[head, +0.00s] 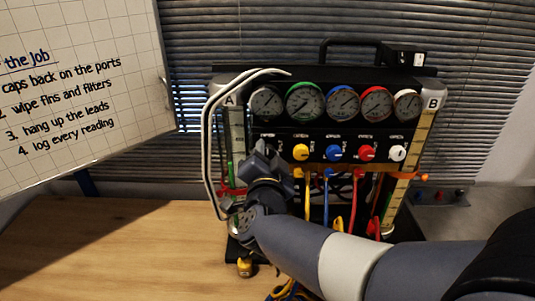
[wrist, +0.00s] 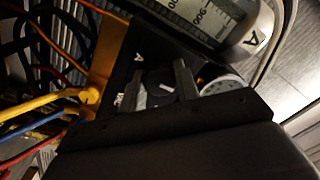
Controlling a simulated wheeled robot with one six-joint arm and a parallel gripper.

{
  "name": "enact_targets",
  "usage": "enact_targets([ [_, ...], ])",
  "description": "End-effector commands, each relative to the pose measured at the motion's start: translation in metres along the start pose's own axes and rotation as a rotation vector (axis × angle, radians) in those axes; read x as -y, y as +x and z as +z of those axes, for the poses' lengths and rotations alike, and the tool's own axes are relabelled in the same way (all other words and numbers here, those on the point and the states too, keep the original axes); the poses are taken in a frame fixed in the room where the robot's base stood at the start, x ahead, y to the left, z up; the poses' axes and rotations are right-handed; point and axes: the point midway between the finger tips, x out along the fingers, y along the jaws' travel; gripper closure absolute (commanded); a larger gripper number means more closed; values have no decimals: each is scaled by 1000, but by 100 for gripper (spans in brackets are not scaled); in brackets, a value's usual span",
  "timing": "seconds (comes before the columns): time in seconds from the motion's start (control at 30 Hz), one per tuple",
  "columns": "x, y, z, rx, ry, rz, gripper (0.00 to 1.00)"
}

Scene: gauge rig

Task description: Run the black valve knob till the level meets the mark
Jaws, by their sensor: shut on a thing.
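The black valve knob (wrist: 158,82), with a white pointer line, sits between the two fingers of my gripper (wrist: 163,90) in the wrist view. The fingers are shut on it. In the head view my gripper (head: 266,160) is at the left end of the knob row and hides this knob. Tube A (head: 237,125) stands at the rig's left, with a red marker (head: 229,191) low on it; its lower part is partly covered by my arm. Tube B (head: 419,135) stands at the right with an orange marker (head: 409,175). I cannot tell either liquid level exactly.
Yellow (head: 300,152), blue (head: 333,153), red (head: 366,153) and white (head: 398,153) knobs sit in a row under several gauges. Coloured leads hang below. White hoses (head: 208,150) loop at the left. A whiteboard (head: 75,90) stands left; the table's left part is clear.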

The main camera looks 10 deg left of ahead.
Motion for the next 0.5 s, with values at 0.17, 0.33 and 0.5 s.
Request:
enact_targets([
  [0.17,-1,0,1,2,-1,1,59],
  [0.33,0,0,0,1,0,1,48],
  [0.5,0,0,0,1,0,0,48],
])
